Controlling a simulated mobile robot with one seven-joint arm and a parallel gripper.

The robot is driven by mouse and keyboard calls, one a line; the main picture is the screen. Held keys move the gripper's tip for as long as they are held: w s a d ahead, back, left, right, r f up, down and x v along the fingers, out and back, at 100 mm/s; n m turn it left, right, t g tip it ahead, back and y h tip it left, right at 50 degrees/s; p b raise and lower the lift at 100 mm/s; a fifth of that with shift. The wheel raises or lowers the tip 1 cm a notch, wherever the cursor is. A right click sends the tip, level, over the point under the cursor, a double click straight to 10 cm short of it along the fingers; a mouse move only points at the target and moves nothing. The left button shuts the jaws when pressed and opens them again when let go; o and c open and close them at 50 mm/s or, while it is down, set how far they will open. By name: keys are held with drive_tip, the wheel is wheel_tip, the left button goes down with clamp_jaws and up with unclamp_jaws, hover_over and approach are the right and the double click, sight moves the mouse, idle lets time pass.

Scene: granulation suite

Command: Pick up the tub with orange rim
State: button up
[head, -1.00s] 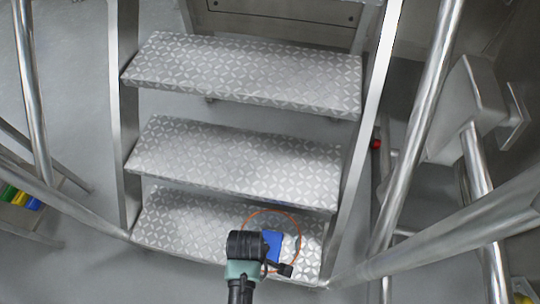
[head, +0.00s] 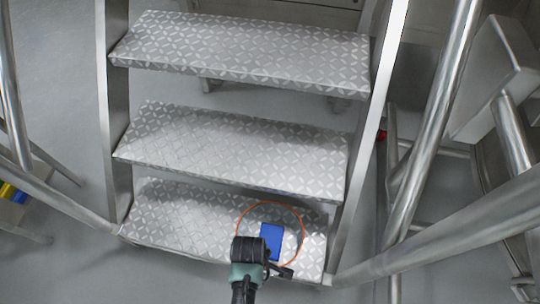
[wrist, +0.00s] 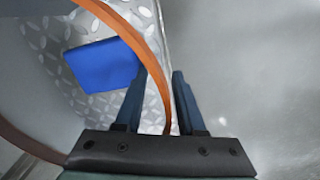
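The tub, clear-walled with a thin orange rim (head: 268,202), is at the right part of the lowest step in the head view. Its rim (wrist: 148,55) also curves large across the wrist view. A blue patch (head: 271,240) shows within the rim's circle; it also shows in the wrist view (wrist: 103,65). I cannot tell if it is inside the tub or on its wall. My gripper (head: 279,268) is at the near side of the rim. In the wrist view its two fingers (wrist: 160,76) are apart, with the rim passing between them, and a gap shows beside it.
Metal steps with patterned treads (head: 225,150) rise behind the tub. Steel handrails (head: 435,120) flank them on both sides. A red object (head: 381,135) lies right of the steps. Yellow and blue items (head: 15,193) sit at the left edge. Grey floor shows around.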

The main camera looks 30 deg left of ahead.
clamp_jaws()
drive_tip(key=shift+r, duration=0.1)
idle(1.2)
